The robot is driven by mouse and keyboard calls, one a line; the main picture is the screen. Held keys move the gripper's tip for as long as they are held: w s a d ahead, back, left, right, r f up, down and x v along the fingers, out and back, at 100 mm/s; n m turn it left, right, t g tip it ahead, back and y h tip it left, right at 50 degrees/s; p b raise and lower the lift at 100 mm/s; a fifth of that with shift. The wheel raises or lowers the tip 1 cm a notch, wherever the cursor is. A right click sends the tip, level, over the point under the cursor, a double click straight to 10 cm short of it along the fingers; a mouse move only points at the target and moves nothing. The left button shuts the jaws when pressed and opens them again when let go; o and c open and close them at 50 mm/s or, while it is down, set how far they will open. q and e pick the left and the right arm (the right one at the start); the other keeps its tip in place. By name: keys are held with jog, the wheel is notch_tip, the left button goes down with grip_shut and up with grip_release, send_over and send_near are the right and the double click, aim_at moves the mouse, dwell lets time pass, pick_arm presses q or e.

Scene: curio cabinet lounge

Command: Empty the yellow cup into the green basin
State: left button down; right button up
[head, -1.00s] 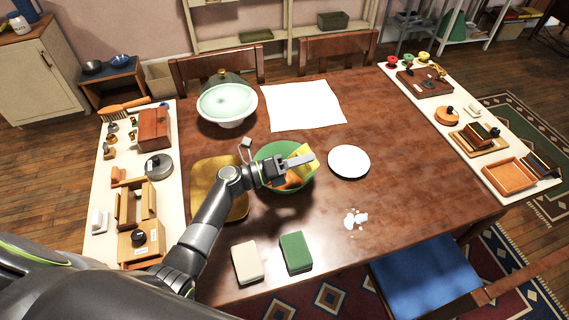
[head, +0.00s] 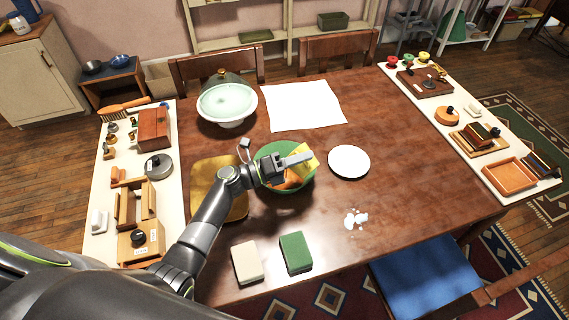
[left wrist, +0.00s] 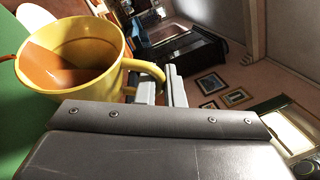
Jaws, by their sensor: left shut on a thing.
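The yellow cup (head: 307,164) is tilted over the green basin (head: 262,152) in the head view. My left gripper (head: 302,159) is shut on the cup's handle. In the left wrist view the cup (left wrist: 95,43) shows orange-brown content inside, and its handle lies by the fingertips (left wrist: 160,88). The basin's green (left wrist: 20,125) fills the left side there. An orange patch (head: 288,181) shows below the cup in the head view; I cannot tell how much of it lies in the basin. My right gripper is not in view.
A white plate (head: 349,161) is right of the basin, a gold tray (head: 207,176) left. Beige (head: 247,263) and green (head: 296,252) blocks and white bits (head: 355,219) are in front.

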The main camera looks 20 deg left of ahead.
pick_arm(q)
jog(key=shift+w+a, duration=0.15)
jog(key=shift+w+a+n, duration=0.1)
jog(key=shift+a+n, duration=0.05)
jog(key=shift+n, duration=0.25)
jog(key=shift+a+t, duration=0.1)
jog(key=shift+t, duration=0.2)
dwell(0.3)
jog(key=shift+w+a+n+b, duration=0.2)
jog(key=shift+n+b, duration=0.1)
jog(key=shift+n, duration=0.2)
jog(key=shift+a, duration=0.1)
dwell(0.4)
jog(key=shift+w+a+n+t+h, duration=0.2)
jog(key=shift+n+t+h, duration=0.1)
jog(key=shift+n, duration=0.2)
jog(key=shift+a+f+b, duration=0.1)
jog(key=shift+a+b, duration=0.05)
jog(key=shift+b, duration=0.2)
